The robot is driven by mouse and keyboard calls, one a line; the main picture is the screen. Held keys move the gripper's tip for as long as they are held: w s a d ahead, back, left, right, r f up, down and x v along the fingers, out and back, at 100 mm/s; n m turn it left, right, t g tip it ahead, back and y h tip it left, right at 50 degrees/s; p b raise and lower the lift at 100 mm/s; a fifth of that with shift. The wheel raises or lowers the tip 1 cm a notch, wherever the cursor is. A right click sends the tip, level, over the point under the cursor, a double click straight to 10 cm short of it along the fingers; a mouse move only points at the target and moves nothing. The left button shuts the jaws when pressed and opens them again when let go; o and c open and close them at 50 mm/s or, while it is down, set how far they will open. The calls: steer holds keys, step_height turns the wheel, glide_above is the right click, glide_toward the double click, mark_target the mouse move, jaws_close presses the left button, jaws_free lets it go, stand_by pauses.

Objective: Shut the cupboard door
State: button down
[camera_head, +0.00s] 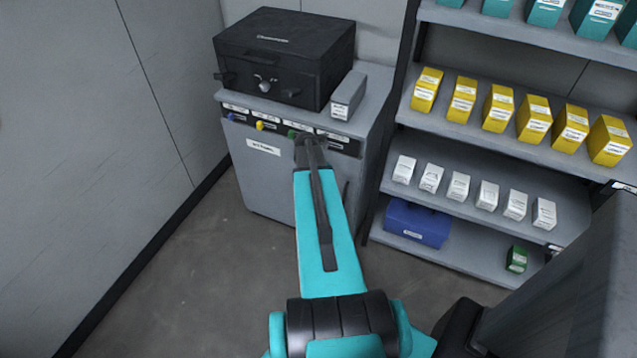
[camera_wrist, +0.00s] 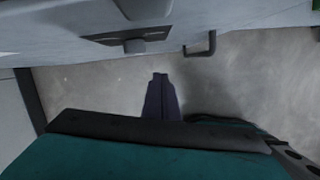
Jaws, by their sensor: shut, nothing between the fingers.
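The grey cupboard (camera_head: 268,175) stands against the back wall in the head view, with a white label on its front. My teal arm reaches up to it and covers the middle of its front. The door looks about flush in the part I see, but I cannot tell whether it is fully shut. In the wrist view my gripper (camera_wrist: 160,78) is shut and empty, pointing at a grey face of the cupboard (camera_wrist: 60,22), with floor showing around the fingers. A dark bar handle (camera_wrist: 201,46) shows right of the fingertips. The fingertips are not clear in the head view.
A black case (camera_head: 285,55) and a small grey box (camera_head: 347,95) sit on the cupboard. A shelf rack (camera_head: 560,170) with yellow, white and teal boxes stands to the right, a blue box (camera_head: 417,222) on its low shelf. Floor left of my arm is clear.

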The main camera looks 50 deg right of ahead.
steer(key=shift+a, duration=0.15)
steer(key=s+a+r+b, duration=0.1)
steer(key=a+r, duration=0.5)
steer(key=r, duration=0.3)
steer(key=shift+s+r, duration=0.2)
steer(key=shift+r, duration=0.15)
steer(key=shift+d, duration=0.1)
stand_by(0.5)
